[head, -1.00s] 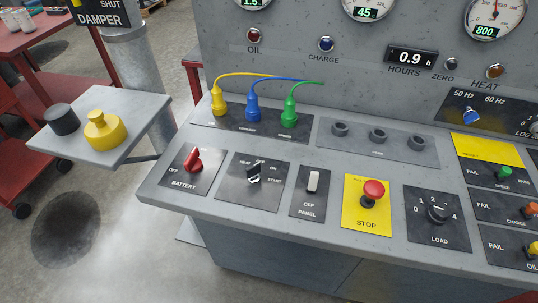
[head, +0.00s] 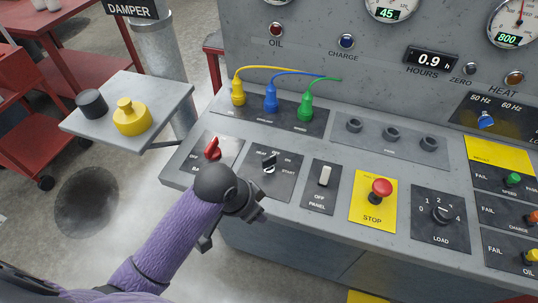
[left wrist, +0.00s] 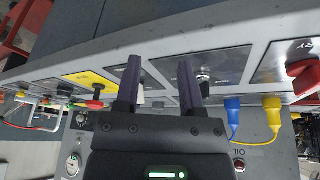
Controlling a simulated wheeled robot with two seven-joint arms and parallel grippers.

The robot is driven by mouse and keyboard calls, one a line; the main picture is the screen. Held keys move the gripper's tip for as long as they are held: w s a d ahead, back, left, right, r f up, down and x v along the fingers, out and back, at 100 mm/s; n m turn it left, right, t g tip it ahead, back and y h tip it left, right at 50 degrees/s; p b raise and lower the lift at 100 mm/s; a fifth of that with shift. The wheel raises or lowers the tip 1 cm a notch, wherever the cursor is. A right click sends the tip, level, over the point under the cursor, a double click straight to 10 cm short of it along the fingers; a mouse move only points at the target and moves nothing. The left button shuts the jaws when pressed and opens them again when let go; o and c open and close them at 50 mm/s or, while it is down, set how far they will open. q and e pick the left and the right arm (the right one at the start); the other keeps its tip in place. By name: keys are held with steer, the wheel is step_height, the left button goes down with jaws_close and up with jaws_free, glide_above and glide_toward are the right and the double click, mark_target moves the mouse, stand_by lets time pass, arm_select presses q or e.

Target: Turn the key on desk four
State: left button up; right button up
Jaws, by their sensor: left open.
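The key switch (head: 268,163) is a small black key on a black plate marked HEAT, ON and START, on the sloping grey desk (head: 228,188). It sits between the red battery switch (head: 212,148) and the panel switch (head: 324,176). In the left wrist view my two fingers (left wrist: 159,72) are spread and empty. The key (left wrist: 204,77) shows there just right of the right finger. No desk number shows. My right gripper is out of view.
The red stop button (head: 381,188) and load knob (head: 441,213) lie to the right. Yellow, blue and green plugs (head: 271,98) with cables stand behind the key.

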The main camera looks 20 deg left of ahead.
arm_select(q)
steer(key=m, duration=0.2)
glide_toward(269, 158)
steer(key=shift+h, duration=0.3)
steer(key=b+x, duration=0.1)
steer(key=x, duration=0.2)
steer(key=b+x, duration=0.1)
steer(key=x, duration=0.2)
steer(key=b+x, duration=0.1)
steer(key=x, duration=0.2)
steer(key=shift+a+f+b, duration=0.25)
steer(key=shift+a+b, duration=0.05)
steer(key=shift+w+d+f, duration=0.2)
steer(key=shift+w+f, duration=0.05)
steer(key=shift+f, duration=0.25)
jaws_close()
